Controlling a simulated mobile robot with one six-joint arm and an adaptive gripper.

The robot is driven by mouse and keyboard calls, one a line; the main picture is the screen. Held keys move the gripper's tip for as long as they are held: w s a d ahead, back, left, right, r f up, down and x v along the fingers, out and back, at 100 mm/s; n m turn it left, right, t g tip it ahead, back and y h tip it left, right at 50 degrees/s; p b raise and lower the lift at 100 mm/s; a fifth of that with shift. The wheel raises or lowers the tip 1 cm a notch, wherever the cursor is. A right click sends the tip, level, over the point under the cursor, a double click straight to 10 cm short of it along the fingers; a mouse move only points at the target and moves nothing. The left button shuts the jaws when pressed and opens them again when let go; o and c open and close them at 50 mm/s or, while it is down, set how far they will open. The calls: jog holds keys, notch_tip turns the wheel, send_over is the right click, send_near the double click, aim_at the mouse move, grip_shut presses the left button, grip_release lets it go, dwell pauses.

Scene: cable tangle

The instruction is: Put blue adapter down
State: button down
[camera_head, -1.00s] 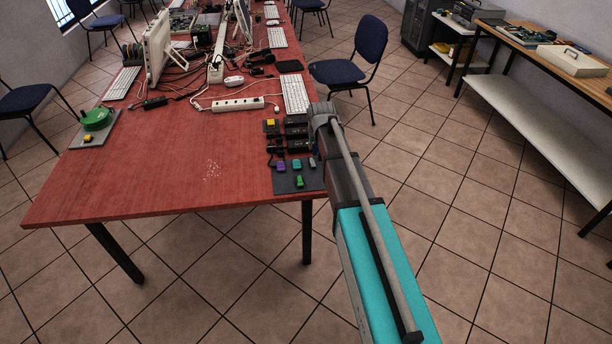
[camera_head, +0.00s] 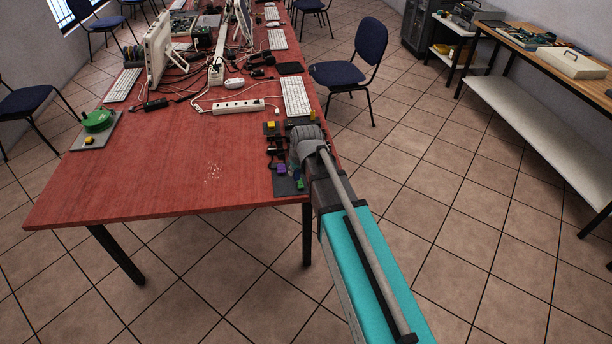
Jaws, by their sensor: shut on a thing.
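My gripper (camera_head: 280,152) is over the dark tray area at the table's right front edge, at the end of my arm's grey wrist. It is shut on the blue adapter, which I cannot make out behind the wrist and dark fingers. Below it, a dark mat (camera_head: 287,191) lies at the table corner.
A yellow block (camera_head: 270,126) sits on a dark tray behind the gripper. A white power strip (camera_head: 238,106) and keyboard (camera_head: 295,97) lie farther back among cables. A green reel (camera_head: 97,121) stands at left.

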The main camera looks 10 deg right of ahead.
jog(key=s+a, duration=0.1)
jog(key=s, duration=0.2)
jog(key=shift+a+r+n, duration=0.15)
jog(key=shift+a+n, duration=0.25)
jog(key=shift+w+a+f+b, duration=0.3)
jog(key=shift+w+f+b, duration=1.2)
jog(key=shift+w, duration=0.7)
jog(key=shift+w+a+f+b, duration=0.35)
jog(key=shift+w+f+b, duration=1.2)
jog(key=shift+w, duration=0.65)
jog(key=shift+w+a+f+b, duration=0.3)
jog(key=shift+w+f+b, duration=1.2)
jog(key=shift+w, duration=0.7)
jog(key=shift+w+f+b, duration=0.35)
jog(key=shift+f+b, duration=0.1)
jog(key=shift+f, duration=0.05)
jog(key=shift+f+b, duration=1.5)
